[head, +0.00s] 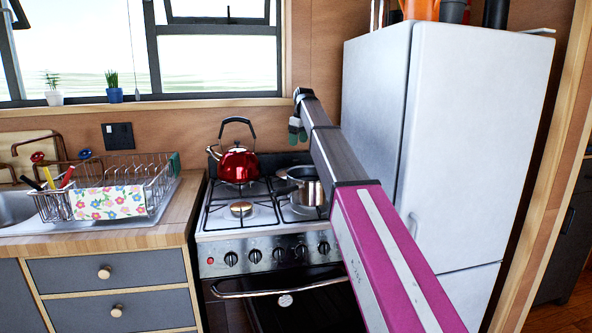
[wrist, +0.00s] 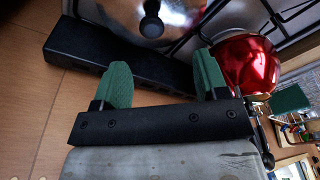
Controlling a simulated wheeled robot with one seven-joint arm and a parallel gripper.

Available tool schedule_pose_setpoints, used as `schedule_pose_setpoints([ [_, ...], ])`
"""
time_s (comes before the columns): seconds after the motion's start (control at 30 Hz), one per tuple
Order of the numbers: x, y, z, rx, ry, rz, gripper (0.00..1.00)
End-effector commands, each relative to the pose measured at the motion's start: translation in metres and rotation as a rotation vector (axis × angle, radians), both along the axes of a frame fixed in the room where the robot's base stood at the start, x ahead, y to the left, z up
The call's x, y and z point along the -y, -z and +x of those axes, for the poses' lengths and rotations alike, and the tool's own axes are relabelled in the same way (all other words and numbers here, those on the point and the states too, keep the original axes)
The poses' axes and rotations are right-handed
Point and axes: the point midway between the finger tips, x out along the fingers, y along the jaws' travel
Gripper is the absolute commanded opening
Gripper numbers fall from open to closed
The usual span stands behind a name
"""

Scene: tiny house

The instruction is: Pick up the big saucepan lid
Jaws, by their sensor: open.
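The shiny metal saucepan (head: 309,192) stands on the back right of the stove, partly hidden behind my arm. In the wrist view a shiny metal lid (wrist: 185,12) with a round black knob (wrist: 151,26) shows at the top edge, cut off by the frame. My gripper (wrist: 163,78) has its two green fingers spread apart with nothing between them. The knob lies beyond the fingertips, roughly in line with the gap. In the head view my gripper (head: 297,130) hangs above the back of the stove, above the saucepan.
A red kettle (head: 238,165) stands on the back left burner, and near the right finger in the wrist view (wrist: 247,65). A black bar (wrist: 105,65) runs along the wall side. The white fridge (head: 470,130) stands right of the stove. A dish rack (head: 150,180) is left.

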Motion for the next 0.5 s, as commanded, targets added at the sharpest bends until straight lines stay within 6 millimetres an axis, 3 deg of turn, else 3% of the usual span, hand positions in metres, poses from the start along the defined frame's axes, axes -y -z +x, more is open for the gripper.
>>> schedule_pose_setpoints([
  [0.17,-0.001,0.009,0.000,0.000,0.000,0.000,0.67],
  [0.5,-0.006,0.053,0.005,0.000,0.000,0.000,0.67],
])
